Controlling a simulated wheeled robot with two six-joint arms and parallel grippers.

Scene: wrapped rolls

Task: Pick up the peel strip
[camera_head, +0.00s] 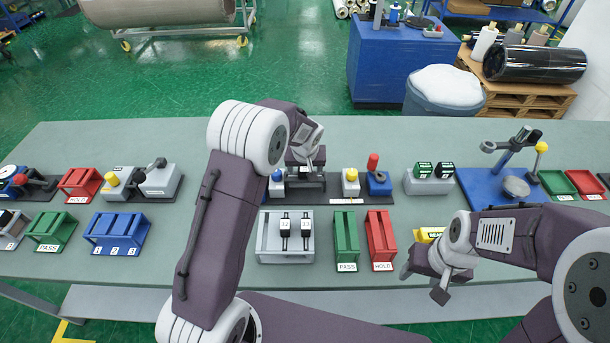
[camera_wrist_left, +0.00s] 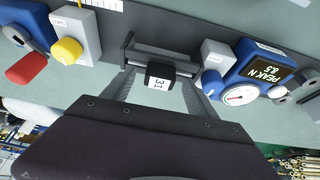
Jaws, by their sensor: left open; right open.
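A black piece with a white label reading 31 (camera_wrist_left: 160,78) sits at a grey clamp (camera_wrist_left: 132,52) on the peel tester; I take it for the peel strip. My left gripper (camera_wrist_left: 160,90) is open, its fingers on either side of the labelled piece; I cannot tell whether they touch it. In the head view my left gripper (camera_head: 305,178) is over the tester and hides the piece. The tester has a blue gauge (camera_wrist_left: 242,88) reading PEAK N. My right gripper (camera_head: 422,282) is open and empty at the table's front right.
A grey rack (camera_head: 262,250) holds two black-and-white pieces (camera_head: 284,226). A green PASS tray (camera_head: 346,240) and red HOLD tray (camera_head: 380,238) stand beside it. A yellow-knobbed block (camera_head: 350,183) and a red-handled blue block (camera_head: 378,182) stand right of my left gripper.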

